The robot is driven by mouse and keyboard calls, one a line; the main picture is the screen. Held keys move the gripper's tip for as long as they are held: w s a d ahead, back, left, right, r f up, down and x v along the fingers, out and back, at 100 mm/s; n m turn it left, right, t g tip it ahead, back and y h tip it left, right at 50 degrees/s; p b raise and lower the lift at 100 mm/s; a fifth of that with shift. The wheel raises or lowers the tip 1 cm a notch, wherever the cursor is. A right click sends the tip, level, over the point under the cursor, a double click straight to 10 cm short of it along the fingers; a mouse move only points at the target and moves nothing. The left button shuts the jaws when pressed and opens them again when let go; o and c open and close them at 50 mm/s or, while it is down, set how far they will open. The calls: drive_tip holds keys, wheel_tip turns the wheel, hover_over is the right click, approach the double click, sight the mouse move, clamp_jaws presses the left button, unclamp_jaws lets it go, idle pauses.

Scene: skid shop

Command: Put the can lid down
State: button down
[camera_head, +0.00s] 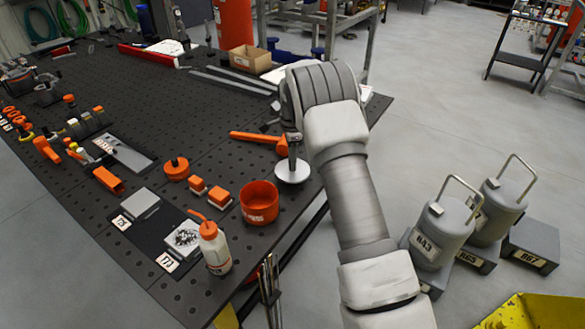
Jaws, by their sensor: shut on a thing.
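The can lid (292,171) is a pale round disc with a thin upright stem. It is near the right edge of the dark perforated table (215,160), just right of an orange tub. My gripper (293,138) is above the lid, pointing down, and is shut on its stem. My wrist and hand hide most of the fingers. I cannot tell whether the lid touches the table top or hangs just above it.
An orange tub (260,203), orange blocks (219,196) and a bottle (214,249) stand left of the lid. An orange hammer-like tool (257,138) lies behind it. Grey canisters (441,230) with handles stand on the floor at right.

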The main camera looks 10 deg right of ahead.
drive_tip(key=shift+f, duration=1.8)
drive_tip(key=shift+f, duration=0.2)
drive_tip(key=c, duration=0.7)
unclamp_jaws()
drive_tip(key=shift+r, duration=0.1)
